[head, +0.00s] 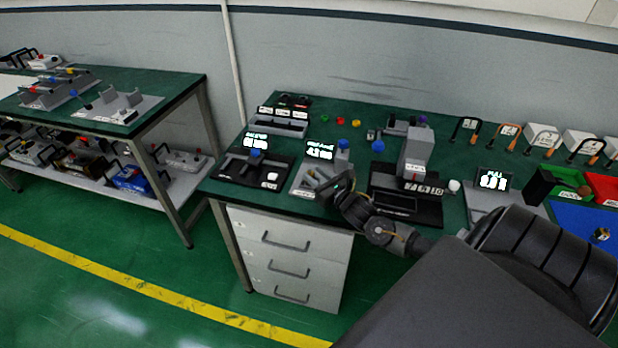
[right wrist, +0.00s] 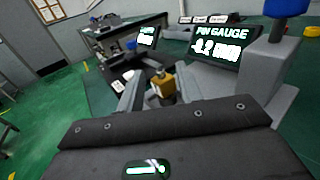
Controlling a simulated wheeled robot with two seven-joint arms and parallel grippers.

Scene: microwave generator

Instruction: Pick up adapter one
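A small brass-coloured adapter (right wrist: 163,87) with a dark top shows in the right wrist view, between the two fingers of my right gripper (right wrist: 160,88). The fingers stand apart, with a visible gap on the left side of the adapter, so the gripper looks open around it. In the head view my right gripper (head: 337,190) is low over the pin gauge station (head: 304,180) and hides part of it. Another small brass-and-dark piece (head: 600,235) lies on the blue mat (head: 575,218) at the right. My left gripper is not in view.
The pin gauge display (right wrist: 215,45) and a grey post with a blue knob (right wrist: 288,10) stand close on the right. A second gauge station (head: 255,165) is to the left. A grey press (head: 416,150) stands just right of my gripper. Drawers (head: 290,258) are below.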

